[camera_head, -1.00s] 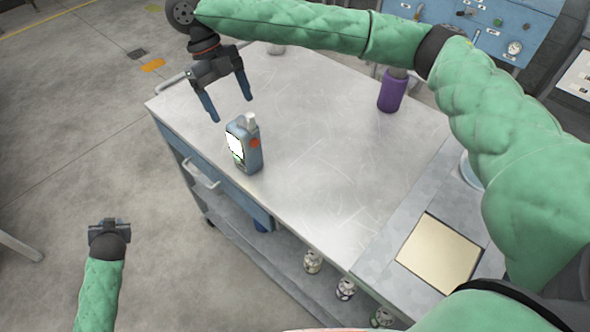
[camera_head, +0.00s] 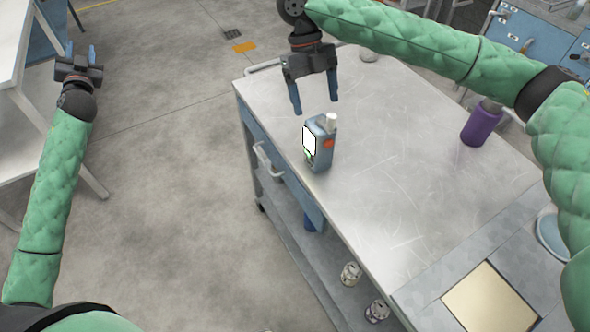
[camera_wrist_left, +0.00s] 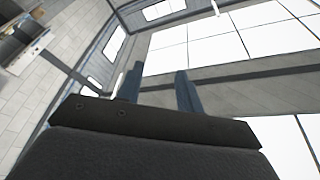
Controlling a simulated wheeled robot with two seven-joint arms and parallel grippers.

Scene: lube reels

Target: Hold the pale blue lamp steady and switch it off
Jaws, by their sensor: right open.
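The pale blue lamp (camera_head: 325,160) stands upright near the left edge of the metal cart top. Its white face is bright and it has an orange-red round spot on one side and a pale knob on top. My right gripper (camera_head: 315,105) is open and empty, pointing down, just behind and above the lamp, apart from it as far as I can tell. My left gripper (camera_head: 80,50) is open and empty, far left of the cart over the floor. Its fingers also show in the left wrist view (camera_wrist_left: 160,88), with nothing between them.
A purple cylinder (camera_head: 481,124) stands on the right of the cart top (camera_head: 390,200). A beige square (camera_head: 490,298) lies at its near right. Cans (camera_head: 351,273) sit on the lower shelf. A white table (camera_head: 15,45) is at the far left. Open floor lies between.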

